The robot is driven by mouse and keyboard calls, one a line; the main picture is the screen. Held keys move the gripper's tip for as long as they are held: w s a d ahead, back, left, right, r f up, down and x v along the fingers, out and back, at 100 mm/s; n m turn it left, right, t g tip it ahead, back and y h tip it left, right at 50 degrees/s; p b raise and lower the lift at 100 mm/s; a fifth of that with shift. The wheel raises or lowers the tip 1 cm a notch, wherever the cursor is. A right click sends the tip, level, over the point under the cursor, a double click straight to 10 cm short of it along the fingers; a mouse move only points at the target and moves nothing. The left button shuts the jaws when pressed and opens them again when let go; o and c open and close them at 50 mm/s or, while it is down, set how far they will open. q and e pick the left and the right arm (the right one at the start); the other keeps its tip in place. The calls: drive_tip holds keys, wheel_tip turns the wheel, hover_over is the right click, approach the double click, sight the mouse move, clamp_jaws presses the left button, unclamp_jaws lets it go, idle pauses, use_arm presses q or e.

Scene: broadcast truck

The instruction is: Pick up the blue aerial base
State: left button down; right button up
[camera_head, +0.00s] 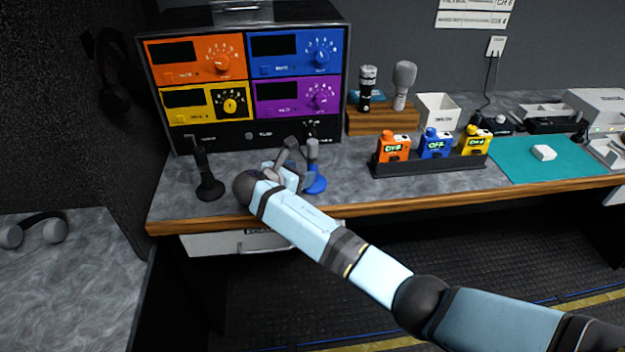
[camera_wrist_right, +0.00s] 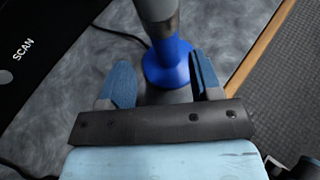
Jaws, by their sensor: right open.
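The blue aerial base (camera_head: 316,184) stands upright on the grey desk, with a grey upper part (camera_head: 312,150) rising from it. In the right wrist view the round blue base (camera_wrist_right: 168,62) lies just ahead of my right gripper (camera_wrist_right: 163,82). My left gripper is in neither view.
A black aerial (camera_head: 207,175) stands to the left. Behind is a rack with coloured panels (camera_head: 195,57). To the right are a wooden block (camera_head: 382,118), a black tray (camera_head: 425,164) with coloured packs and a teal mat (camera_head: 515,165). The wooden desk edge (camera_head: 400,192) is close in front.

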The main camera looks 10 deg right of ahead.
sight(309, 169)
drive_tip(key=x, duration=0.5)
drive_tip(key=shift+s+d+f, duration=0.25)
drive_tip(key=shift+f, duration=0.05)
clamp_jaws()
drive_tip(key=shift+r, duration=0.15)
drive_tip(key=shift+r, duration=0.6)
wheel_tip(309, 169, up, 18)
drive_tip(key=shift+p, duration=0.7)
drive_tip(key=shift+r, duration=0.3)
